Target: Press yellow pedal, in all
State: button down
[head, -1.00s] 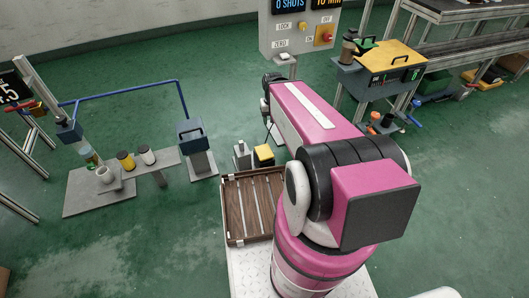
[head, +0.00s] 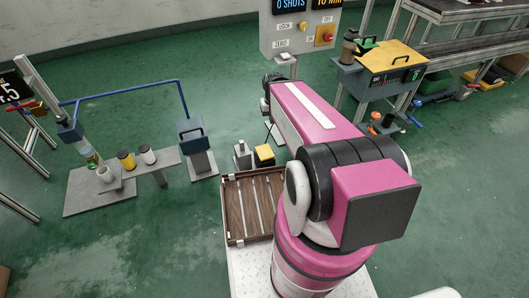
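The yellow pedal (head: 264,153) is a small block with a yellow top, low on the green floor just left of my arm. A similar grey pedal (head: 242,153) stands beside it on the left. My pink and black arm reaches away from me, toward the control panel (head: 299,30). The far end of my arm shows as a dark part left of the pink link, below the panel. The fingertips of my gripper are not visible, so its state is hidden.
A wooden slatted tray (head: 228,218) lies in front of the pedals. At left is a grey bench (head: 92,197) with cups and a blue pipe. At right is a yellow-topped machine (head: 385,62).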

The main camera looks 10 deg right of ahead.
aim_at(264, 152)
jog(key=j+z, duration=0.2)
jog(key=z, duration=0.5)
jog(key=j+z, duration=0.2)
jog(key=j, duration=0.2)
jog(key=k+j+z, duration=0.2)
jog(key=j, duration=0.15)
jog(key=j+z, duration=0.2)
jog(key=j, duration=0.2)
jog(key=k+j+z, duration=0.2)
jog(key=j, duration=0.15)
jog(key=k+j, duration=0.1)
jog(key=j, duration=0.2)
jog(key=k+j, duration=0.1)
jog(key=j, duration=0.15)
jog(key=k+j, duration=0.1)
jog(key=j, duration=0.2)
